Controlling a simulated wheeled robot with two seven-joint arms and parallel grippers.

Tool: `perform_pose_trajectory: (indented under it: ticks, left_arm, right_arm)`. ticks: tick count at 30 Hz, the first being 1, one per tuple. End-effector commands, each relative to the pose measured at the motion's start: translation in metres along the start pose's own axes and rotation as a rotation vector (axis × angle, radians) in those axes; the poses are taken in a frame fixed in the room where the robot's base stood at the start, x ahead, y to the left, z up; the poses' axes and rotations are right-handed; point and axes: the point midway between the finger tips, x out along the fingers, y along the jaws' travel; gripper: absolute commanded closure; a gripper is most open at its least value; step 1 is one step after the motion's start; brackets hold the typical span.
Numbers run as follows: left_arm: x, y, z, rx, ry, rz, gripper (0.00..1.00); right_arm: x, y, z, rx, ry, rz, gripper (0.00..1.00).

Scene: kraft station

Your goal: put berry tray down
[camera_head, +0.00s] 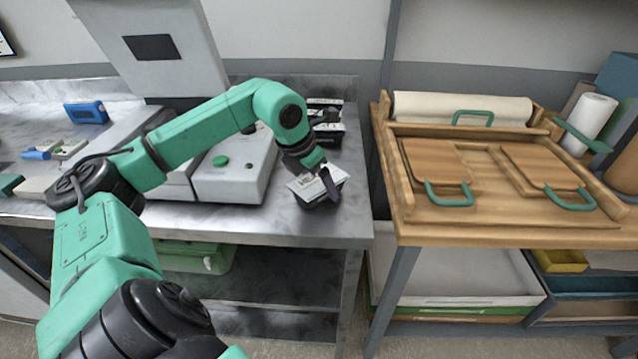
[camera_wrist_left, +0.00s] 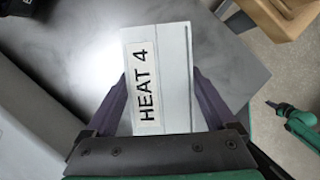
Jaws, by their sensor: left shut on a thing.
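The berry tray (camera_head: 318,186) is a small dark tray with a pale top, at the right end of the steel bench (camera_head: 290,226). In the left wrist view its pale top (camera_wrist_left: 172,75) carries a label reading "HEAT 4". My left gripper (camera_head: 322,178) is shut on it, with one dark finger on each side of the tray (camera_wrist_left: 158,95). The tray is at or just above the bench top; I cannot tell whether it touches. My right gripper does not show in the head view.
A white machine with a green button (camera_head: 221,161) stands left of the tray. Other dark packs (camera_head: 328,130) sit behind it. A wooden table with two boards (camera_head: 436,161) stands to the right, across a gap. Bare steel lies in front of the tray.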

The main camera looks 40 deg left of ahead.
Motion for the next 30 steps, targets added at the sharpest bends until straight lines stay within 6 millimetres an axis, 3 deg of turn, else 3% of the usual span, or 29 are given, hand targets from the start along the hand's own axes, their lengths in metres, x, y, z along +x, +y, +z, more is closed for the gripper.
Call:
perform_pose_trajectory:
  ticks: [1, 2, 13, 18, 24, 30]
  left_arm:
    - [0.003, 0.0, -0.001, 0.0, -0.001, 0.0, 0.75]
    - [0.002, 0.0, -0.001, 0.0, 0.0, 0.0, 0.0]
    - [-0.01, 0.001, 0.0, 0.0, -0.001, 0.004, 0.0]
    - [-0.052, 0.001, 0.0, 0.0, -0.003, 0.006, 0.0]
    - [-0.105, 0.001, 0.001, 0.0, -0.001, 0.003, 0.0]
    - [-0.122, 0.0, 0.001, 0.0, 0.0, -0.001, 0.0]
  right_arm:
    - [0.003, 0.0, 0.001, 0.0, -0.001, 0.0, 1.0]
    - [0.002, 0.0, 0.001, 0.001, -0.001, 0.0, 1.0]
    - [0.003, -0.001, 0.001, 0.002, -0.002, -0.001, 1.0]
    - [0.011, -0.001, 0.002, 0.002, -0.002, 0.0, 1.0]
    - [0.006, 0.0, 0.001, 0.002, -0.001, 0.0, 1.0]
    - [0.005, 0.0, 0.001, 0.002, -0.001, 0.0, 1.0]
